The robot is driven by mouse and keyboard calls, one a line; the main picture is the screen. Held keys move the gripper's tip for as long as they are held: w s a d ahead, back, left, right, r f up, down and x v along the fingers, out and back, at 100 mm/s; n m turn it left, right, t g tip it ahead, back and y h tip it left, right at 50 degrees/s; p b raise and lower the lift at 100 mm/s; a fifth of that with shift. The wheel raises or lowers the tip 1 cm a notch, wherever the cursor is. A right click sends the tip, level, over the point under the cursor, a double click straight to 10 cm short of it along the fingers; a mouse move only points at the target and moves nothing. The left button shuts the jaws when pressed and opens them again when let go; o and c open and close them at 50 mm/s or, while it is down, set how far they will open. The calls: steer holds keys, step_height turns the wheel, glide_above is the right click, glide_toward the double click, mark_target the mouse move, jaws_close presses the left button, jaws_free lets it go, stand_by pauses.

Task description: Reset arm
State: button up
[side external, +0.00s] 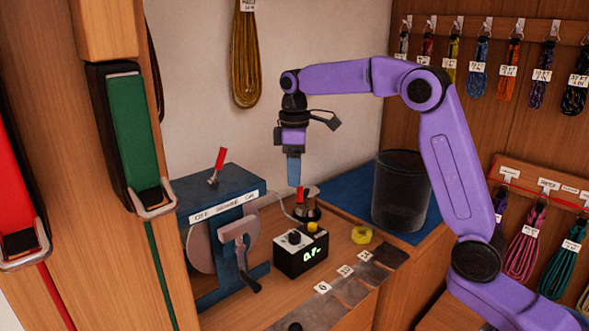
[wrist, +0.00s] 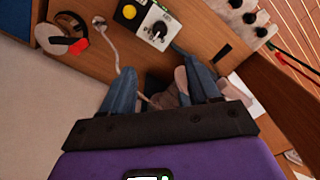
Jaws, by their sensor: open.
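My purple arm (side external: 450,170) reaches over the wooden workbench (side external: 222,314) from the right. My gripper (side external: 294,180) points down above the bench, with free air under its blue fingers. In the wrist view my gripper (wrist: 160,92) shows two blue fingers spread apart, with nothing held between them. A small black and white box (side external: 300,252) with a dark knob, a yellow button and a lit green display stands below it on the bench. The box also shows in the wrist view (wrist: 156,28), beyond the fingertips. A round dark piece with a red part (side external: 300,205) sits behind the box.
A blue machine with a crank (side external: 221,235) stands left of the box. A dark translucent bin (side external: 400,190) stands on a blue mat (side external: 346,193) at the right. A yellow ring (side external: 362,235) lies on the bench. Coiled lines (side external: 478,72) hang on the right wall.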

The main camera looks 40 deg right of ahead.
steer(key=s+a+f+n, duration=0.15)
steer(key=s+a, duration=0.25)
steer(key=s, duration=0.5)
steer(key=s+a+f, duration=0.2)
steer(key=s+a, duration=0.1)
steer(key=s, duration=0.7)
steer(key=s+d+f+n, duration=0.1)
steer(key=s+d+f, duration=0.1)
steer(key=s, duration=0.7)
steer(key=s+d+f+n, duration=0.1)
steer(key=s+d+f, duration=0.1)
steer(key=s, duration=0.7)
steer(key=shift+d+f, duration=0.35)
steer(key=shift+f, duration=0.35)
